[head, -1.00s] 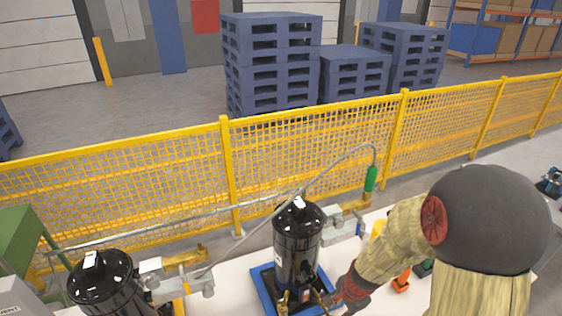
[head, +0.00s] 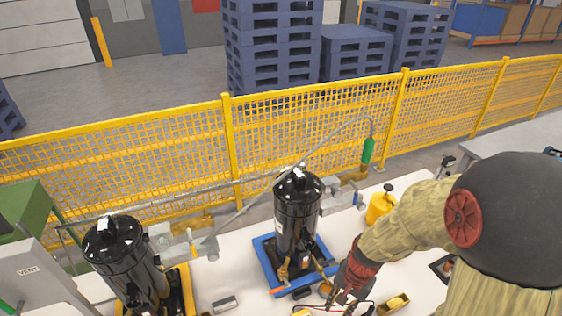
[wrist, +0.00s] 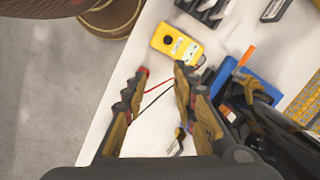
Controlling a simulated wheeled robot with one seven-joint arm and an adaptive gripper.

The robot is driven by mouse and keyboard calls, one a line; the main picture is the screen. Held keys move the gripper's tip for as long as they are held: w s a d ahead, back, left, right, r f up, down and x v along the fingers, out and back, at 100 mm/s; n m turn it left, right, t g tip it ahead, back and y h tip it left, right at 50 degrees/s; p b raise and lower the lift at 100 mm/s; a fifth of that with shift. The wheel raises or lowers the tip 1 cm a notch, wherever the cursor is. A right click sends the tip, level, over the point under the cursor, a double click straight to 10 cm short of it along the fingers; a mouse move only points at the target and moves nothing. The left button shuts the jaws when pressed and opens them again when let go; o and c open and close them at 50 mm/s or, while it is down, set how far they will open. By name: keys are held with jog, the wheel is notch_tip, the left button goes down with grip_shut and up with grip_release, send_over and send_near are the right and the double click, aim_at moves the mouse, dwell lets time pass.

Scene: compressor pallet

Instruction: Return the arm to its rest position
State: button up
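My arm reaches in from the right in the head view, with a tan padded sleeve and a dark round joint. My gripper (head: 345,293) is low in that view, just right of the blue-based black compressor (head: 297,215). In the wrist view my gripper (wrist: 161,72) has its two fingers apart with nothing between them. A red and a black lead pass across the white table beyond the gap. I cannot tell exactly how high the fingertips are above the table.
A yellow meter (wrist: 177,43) lies ahead of the fingers. A second black compressor (head: 125,265) stands at left. A yellow bottle (head: 379,208) stands behind my arm. Yellow mesh fence (head: 160,160) runs behind the table.

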jog(key=s+d+r+n+t+b, duration=0.1)
jog(key=s+r+n+t+b, duration=0.2)
jog(key=r, duration=0.7)
jog(key=s+d+r+n+t+h+b, duration=0.1)
jog(key=s+r+n+t+b, duration=0.2)
jog(key=s+r, duration=0.4)
jog(key=shift+s+r+n+h+b, duration=0.25)
jog(key=shift+r+n+b, duration=0.45)
jog(key=shift+r, duration=1.3)
jog(key=shift+w+d, duration=0.1)
